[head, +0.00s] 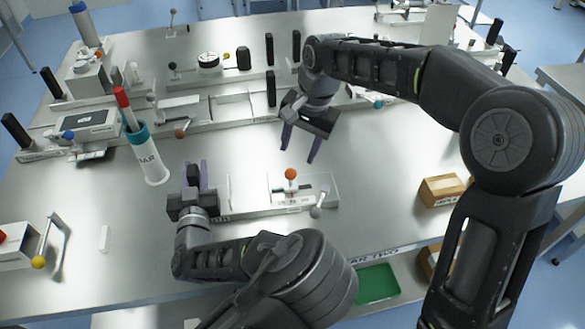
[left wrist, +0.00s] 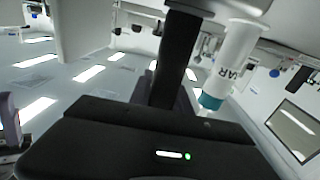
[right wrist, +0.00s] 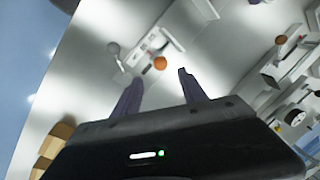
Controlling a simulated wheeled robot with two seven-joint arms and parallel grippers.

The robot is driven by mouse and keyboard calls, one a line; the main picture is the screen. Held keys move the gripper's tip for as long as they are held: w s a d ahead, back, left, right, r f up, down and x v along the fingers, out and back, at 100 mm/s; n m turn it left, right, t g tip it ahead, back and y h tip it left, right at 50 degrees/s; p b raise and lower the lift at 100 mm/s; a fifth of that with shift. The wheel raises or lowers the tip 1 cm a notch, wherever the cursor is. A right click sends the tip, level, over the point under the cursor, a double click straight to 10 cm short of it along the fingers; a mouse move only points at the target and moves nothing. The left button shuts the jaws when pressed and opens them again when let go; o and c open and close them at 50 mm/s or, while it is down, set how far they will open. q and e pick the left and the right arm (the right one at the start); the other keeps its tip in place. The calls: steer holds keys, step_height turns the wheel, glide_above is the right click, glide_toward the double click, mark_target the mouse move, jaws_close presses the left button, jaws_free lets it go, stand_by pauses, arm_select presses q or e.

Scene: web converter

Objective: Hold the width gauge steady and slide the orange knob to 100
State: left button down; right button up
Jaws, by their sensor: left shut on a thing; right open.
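The width gauge (head: 259,193) is a pale flat bar on the near middle of the steel table. The orange knob (head: 291,173) stands up on its right part. In the right wrist view the orange knob (right wrist: 160,63) shows just beyond the fingertips. My left gripper (head: 195,176) is shut on a black upright handle (left wrist: 177,55) at the gauge's left end. My right gripper (head: 299,148) is open and empty, pointing down above and behind the orange knob, apart from it. The scale marks are too small to read.
A lever with a grey ball (head: 316,211) sits at the gauge's front right. A white cup with a teal rim and red marker (head: 150,160) stands left of my left gripper. Cardboard boxes (head: 441,189) lie at right, and a green tray (head: 376,283) is below the front edge.

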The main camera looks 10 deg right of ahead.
mark_target(293, 171)
steer(key=f, duration=0.3)
steer(key=a+f, duration=0.1)
steer(key=f, duration=0.1)
steer(key=w+f, duration=0.1)
steer(key=f, duration=0.2)
steer(key=shift+a+f, duration=0.15)
steer(key=shift+f, duration=0.15)
jaws_close()
stand_by(1.0)
